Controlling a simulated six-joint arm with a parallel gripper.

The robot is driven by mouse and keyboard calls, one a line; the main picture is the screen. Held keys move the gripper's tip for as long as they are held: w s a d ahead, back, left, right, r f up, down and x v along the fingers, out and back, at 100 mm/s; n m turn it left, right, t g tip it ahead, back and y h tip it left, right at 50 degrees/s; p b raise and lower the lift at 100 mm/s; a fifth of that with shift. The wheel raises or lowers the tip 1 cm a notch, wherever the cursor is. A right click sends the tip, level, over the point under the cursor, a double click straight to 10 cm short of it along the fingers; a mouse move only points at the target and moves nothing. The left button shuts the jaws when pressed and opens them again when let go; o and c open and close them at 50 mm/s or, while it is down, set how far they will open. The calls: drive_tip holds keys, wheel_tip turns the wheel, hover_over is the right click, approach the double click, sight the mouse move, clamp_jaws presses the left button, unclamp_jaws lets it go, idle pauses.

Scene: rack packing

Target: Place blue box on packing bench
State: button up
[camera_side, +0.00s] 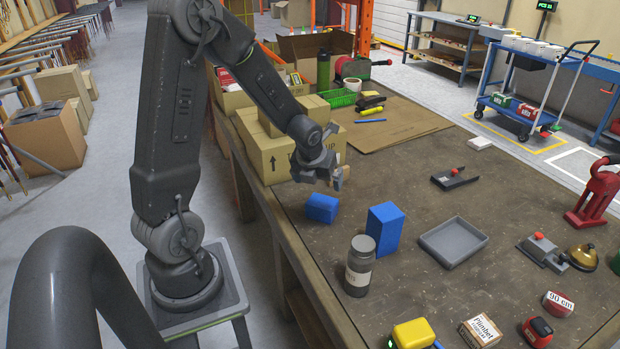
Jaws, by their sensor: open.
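A tall blue box (384,230) stands upright on the brown packing bench (420,310). A smaller blue block (322,208) lies on the bench just to its left, with a gap between them. My gripper (338,180) is open and hangs just above and beyond the smaller blue block, in front of the cardboard boxes. No held thing can be made out between its fingers, though they are small and partly hidden.
Cardboard boxes (268,155) stand close behind my gripper. A grey bottle (359,268) and a grey tray (453,242) flank the tall blue box. Several small items lie along the front, and a red device (596,190) stands at right. The bench's middle right is fairly clear.

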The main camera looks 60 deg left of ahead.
drive_tip(key=s+d+r+n+t+h, duration=0.1)
drive_tip(key=s+d+r+n, duration=0.5)
drive_tip(key=n, duration=0.7)
drive_tip(key=s+d+r+n+t+h, duration=0.1)
drive_tip(key=s+d+r+n, duration=0.6)
drive_tip(key=d+r+n, duration=0.4)
drive_tip(key=d+n, duration=0.2)
drive_tip(key=d, duration=0.1)
drive_tip(key=shift+s+r+h, duration=0.25)
drive_tip(key=shift+r+h, duration=0.05)
drive_tip(key=shift+h, duration=0.1)
drive_tip(key=shift+s+d+n, duration=0.25)
drive_tip(key=shift+s+n, duration=0.15)
drive_tip(key=shift+n, duration=0.2)
drive_tip(key=shift+c, duration=0.6)
